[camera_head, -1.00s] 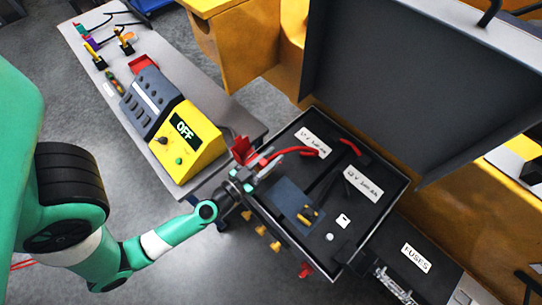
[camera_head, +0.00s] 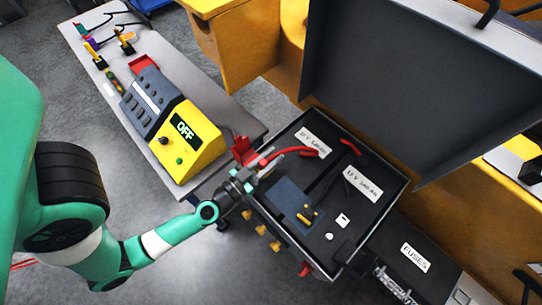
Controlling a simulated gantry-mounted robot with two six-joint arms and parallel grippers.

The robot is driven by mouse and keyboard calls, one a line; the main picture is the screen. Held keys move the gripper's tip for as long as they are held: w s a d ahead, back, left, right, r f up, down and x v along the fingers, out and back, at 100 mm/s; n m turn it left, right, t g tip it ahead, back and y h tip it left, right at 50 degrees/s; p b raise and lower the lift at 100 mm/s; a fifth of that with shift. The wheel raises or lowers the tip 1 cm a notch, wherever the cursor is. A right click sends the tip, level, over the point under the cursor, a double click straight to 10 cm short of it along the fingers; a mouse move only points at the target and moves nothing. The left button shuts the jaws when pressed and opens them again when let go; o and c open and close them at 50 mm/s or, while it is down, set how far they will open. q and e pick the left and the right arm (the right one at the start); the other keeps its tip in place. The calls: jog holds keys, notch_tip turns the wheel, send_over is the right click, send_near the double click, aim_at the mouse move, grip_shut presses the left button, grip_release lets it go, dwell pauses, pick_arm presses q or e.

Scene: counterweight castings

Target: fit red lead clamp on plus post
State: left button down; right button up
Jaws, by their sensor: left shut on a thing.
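The red lead clamp (camera_head: 243,149) is at the tip of my left gripper (camera_head: 247,177), at the near-left edge of the open battery box (camera_head: 272,234). My left gripper is shut on the clamp and holds it at the box's rim. Inside the box are batteries with white "12 V" labels (camera_head: 363,184). A red cable (camera_head: 289,152) lies by the upper-left battery, and another red piece (camera_head: 350,146) lies near the back. I cannot tell which post is the plus post. My right gripper is not in view.
A grey bench (camera_head: 218,104) at the left carries a yellow charger (camera_head: 186,140) reading "OFF" and several tools. The box's dark lid (camera_head: 400,85) stands open behind. A box labelled "FUSES" (camera_head: 415,258) is at the lower right.

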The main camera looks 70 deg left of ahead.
pick_arm(q)
jog(key=shift+f+b, duration=1.4)
jog(key=shift+f, duration=0.2)
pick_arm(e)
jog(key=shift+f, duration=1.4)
pick_arm(q)
jog(key=c, duration=0.6)
grip_release()
jog(key=shift+o, duration=0.2)
